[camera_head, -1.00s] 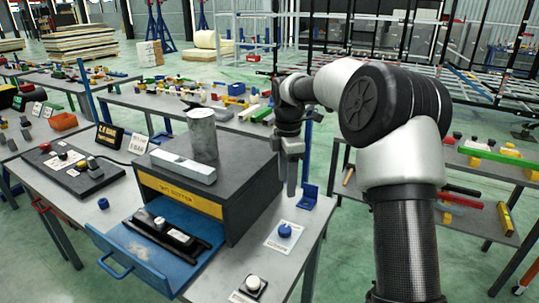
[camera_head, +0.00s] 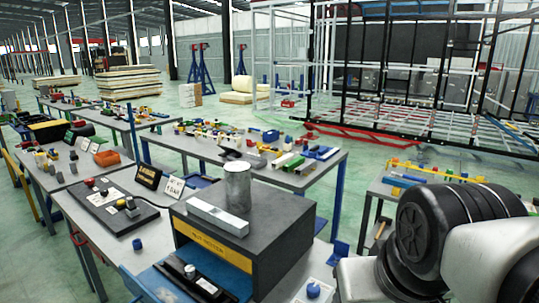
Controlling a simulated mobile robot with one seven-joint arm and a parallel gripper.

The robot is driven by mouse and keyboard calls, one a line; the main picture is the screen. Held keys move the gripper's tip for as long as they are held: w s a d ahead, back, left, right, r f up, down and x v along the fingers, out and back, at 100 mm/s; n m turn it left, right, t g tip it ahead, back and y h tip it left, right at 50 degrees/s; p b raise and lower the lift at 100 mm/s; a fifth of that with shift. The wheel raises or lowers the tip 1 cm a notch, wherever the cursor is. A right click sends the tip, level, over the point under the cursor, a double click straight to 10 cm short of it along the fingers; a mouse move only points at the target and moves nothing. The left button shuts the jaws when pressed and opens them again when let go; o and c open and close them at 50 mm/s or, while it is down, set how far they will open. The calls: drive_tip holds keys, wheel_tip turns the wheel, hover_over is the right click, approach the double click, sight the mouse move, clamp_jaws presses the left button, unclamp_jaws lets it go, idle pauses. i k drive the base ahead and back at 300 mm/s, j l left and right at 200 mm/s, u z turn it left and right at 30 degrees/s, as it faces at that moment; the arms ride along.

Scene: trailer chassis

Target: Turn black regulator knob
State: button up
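A black control panel (camera_head: 100,215) lies on the workbench at the left. It carries a red knob (camera_head: 90,183), a pale knob (camera_head: 119,203) and a dark grey fitting (camera_head: 132,210) at its right end. Which of these is the black regulator knob is too small to tell. A dark display with yellow lettering (camera_head: 148,176) and a white sign (camera_head: 173,187) stand just behind the panel. My arm's upper links show at the bottom right. My gripper is out of view, away from the panel in the picture.
A dark cabinet (camera_head: 268,222) stands right of the panel, with a metal cylinder (camera_head: 238,187) and bar (camera_head: 216,215) on top. Its blue drawer (camera_head: 160,284) is open, holding a black device. A blue knob (camera_head: 313,289) is at its right. Green floor lies left.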

sight(103, 193)
drive_tip(key=u, duration=1.25)
drive_tip(key=z, duration=0.2)
